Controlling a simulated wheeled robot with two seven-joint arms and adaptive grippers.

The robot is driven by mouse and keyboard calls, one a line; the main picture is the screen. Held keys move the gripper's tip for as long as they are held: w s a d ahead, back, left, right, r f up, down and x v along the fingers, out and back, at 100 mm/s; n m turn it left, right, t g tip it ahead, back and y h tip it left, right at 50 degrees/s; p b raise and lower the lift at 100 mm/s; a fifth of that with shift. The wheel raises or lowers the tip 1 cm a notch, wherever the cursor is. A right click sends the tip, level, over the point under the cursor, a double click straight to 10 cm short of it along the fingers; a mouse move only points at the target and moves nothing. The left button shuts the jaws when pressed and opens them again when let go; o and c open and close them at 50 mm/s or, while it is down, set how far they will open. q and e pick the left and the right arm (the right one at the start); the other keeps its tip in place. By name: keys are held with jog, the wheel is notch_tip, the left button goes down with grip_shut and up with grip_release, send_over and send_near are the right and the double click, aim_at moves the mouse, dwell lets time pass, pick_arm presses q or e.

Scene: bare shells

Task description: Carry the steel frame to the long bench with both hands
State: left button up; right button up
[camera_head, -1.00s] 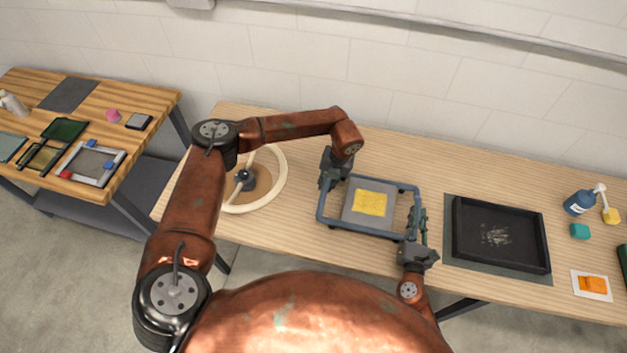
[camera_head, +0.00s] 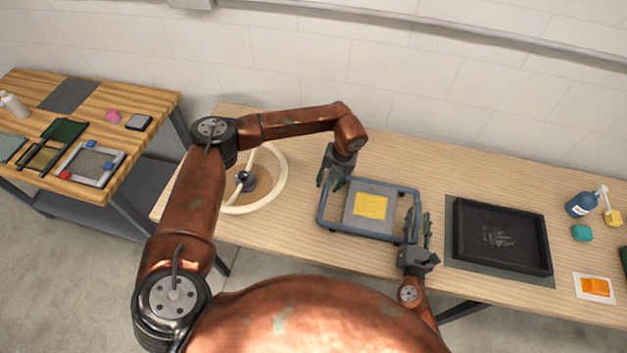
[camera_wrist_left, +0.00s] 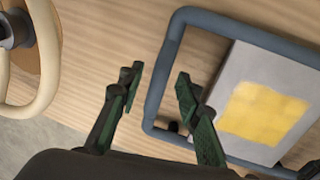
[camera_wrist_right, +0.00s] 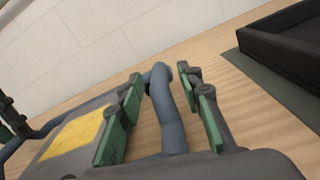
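The steel frame (camera_head: 368,234), a blue-grey tube rectangle around a grey plate with a yellow square, appears to rest on the long bench (camera_head: 300,232). My left gripper (camera_head: 331,178) is open at the frame's left side. In the left wrist view, the side bar (camera_wrist_left: 158,88) shows between the spread fingers (camera_wrist_left: 158,80), with a gap to each. My right gripper (camera_head: 418,222) is open at the right side. In the right wrist view, its fingers (camera_wrist_right: 163,82) stand apart on either side of the right bar (camera_wrist_right: 168,115).
A second bench (camera_head: 150,105) stands at the left.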

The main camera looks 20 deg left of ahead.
jog(key=shift+s, duration=0.15)
pick_arm(q)
notch_tip(320, 180, up, 9)
jog(key=d, duration=0.1)
jog(key=shift+w+d+f, duration=0.15)
jog(key=shift+d, duration=0.2)
pick_arm(e)
jog(key=s, duration=0.4)
jog(key=s+d, duration=0.1)
jog(key=s, duration=0.6)
jog(key=shift+s+d, duration=0.35)
